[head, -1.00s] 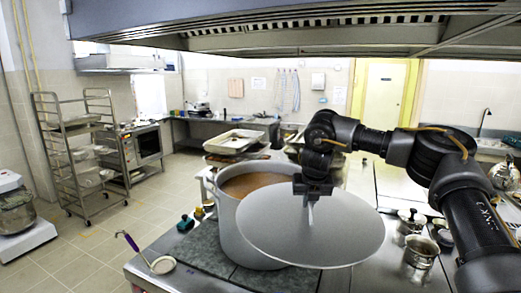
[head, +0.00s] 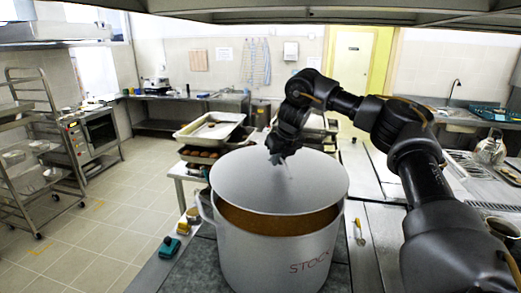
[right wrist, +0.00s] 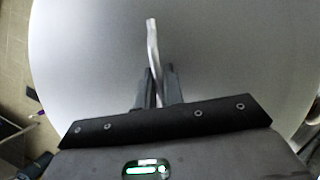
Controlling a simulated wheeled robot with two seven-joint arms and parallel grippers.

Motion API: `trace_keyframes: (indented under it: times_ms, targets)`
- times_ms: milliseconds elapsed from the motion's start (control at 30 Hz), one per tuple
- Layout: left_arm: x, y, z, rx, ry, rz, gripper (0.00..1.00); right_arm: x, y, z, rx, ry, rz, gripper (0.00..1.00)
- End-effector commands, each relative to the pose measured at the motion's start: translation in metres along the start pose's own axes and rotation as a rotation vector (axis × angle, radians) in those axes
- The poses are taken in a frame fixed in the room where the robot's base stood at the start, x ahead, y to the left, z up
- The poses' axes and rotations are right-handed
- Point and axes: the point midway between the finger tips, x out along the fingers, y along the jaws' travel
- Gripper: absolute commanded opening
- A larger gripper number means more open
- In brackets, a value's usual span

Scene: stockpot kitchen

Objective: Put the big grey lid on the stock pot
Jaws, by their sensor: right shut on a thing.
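The big grey lid (head: 280,182) is a flat round disc, held roughly level over the stock pot (head: 270,255). The pot is a large pale metal one marked STOCK, with brown-orange contents showing in a gap below the lid's near edge. The lid hides the far part of the opening; whether its far edge touches the rim I cannot tell. My right gripper (head: 281,156) is shut on the lid's upright handle. In the right wrist view the gripper (right wrist: 157,85) clasps the bent metal handle (right wrist: 152,42), with the lid (right wrist: 230,60) filling the background. My left gripper is out of view.
A teal-topped item (head: 168,248) and a yellow item (head: 193,216) stand left of the pot. Trays (head: 209,131) lie on a table behind it. A range hood (head: 330,12) hangs overhead. Open floor lies at left.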

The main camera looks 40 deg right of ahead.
Motion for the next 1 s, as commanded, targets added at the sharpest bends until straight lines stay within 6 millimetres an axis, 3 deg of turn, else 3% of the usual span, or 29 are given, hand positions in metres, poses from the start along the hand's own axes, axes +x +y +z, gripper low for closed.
trace_keyframes:
  times_ms: [400, 1000]
  targets:
    - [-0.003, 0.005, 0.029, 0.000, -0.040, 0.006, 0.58, 0.004, 0.000, -0.002, 0.000, -0.001, 0.002, 0.00]
    - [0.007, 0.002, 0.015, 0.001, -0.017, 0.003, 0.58, 0.050, 0.001, -0.022, -0.001, -0.001, 0.002, 0.00]
